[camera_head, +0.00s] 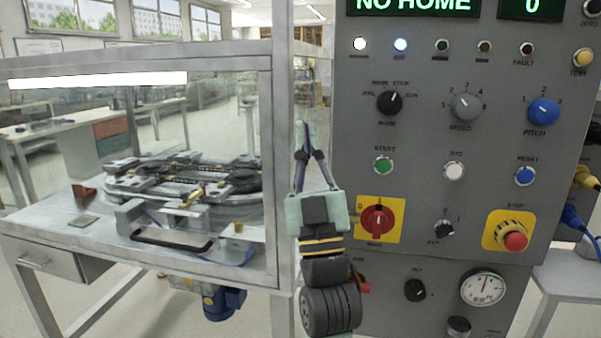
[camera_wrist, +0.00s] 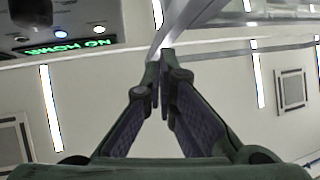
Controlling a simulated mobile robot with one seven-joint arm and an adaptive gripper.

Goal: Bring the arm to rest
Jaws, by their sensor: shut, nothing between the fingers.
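My gripper (camera_head: 305,128) points upward in the head view, in front of the frame post between the glass enclosure and the control panel. Its two fingers meet at the tips with nothing between them. In the wrist view the gripper (camera_wrist: 160,62) is also shut and empty, with the ceiling behind it. My arm rises from the bottom middle of the head view, left of the grey control panel (camera_head: 460,130). Whether the fingertips touch the post cannot be told.
The glass enclosure with the ring track (camera_head: 190,181) stands at the left, on a bench with a drawer (camera_head: 50,262). The panel carries knobs, a red main switch (camera_head: 377,221), a red stop button (camera_head: 515,241) and a "NO HOME" display (camera_head: 413,5). A gauge (camera_head: 482,287) sits low.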

